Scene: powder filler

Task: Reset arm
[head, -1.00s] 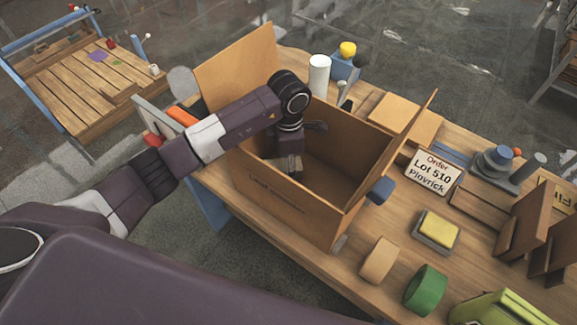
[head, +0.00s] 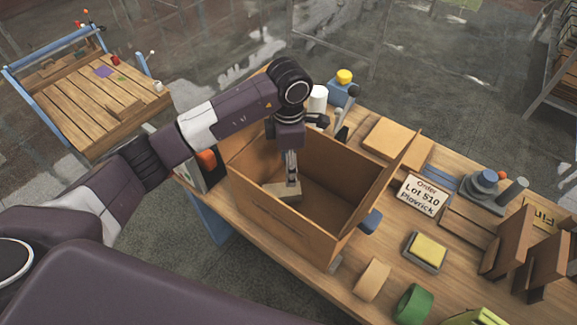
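My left arm reaches in from the left over an open cardboard box (head: 285,222) on the wooden workbench. My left gripper (head: 292,182) points down into the box. Its fingers look narrow and close together from this angle, so I cannot tell whether they are open or shut. A small tan-grey block (head: 277,193) lies in the box right below the fingertips. I cannot tell whether the fingers touch it. My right gripper is not in view.
The box's right flap (head: 385,185) stands up. Another bench (head: 95,95) stands far left.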

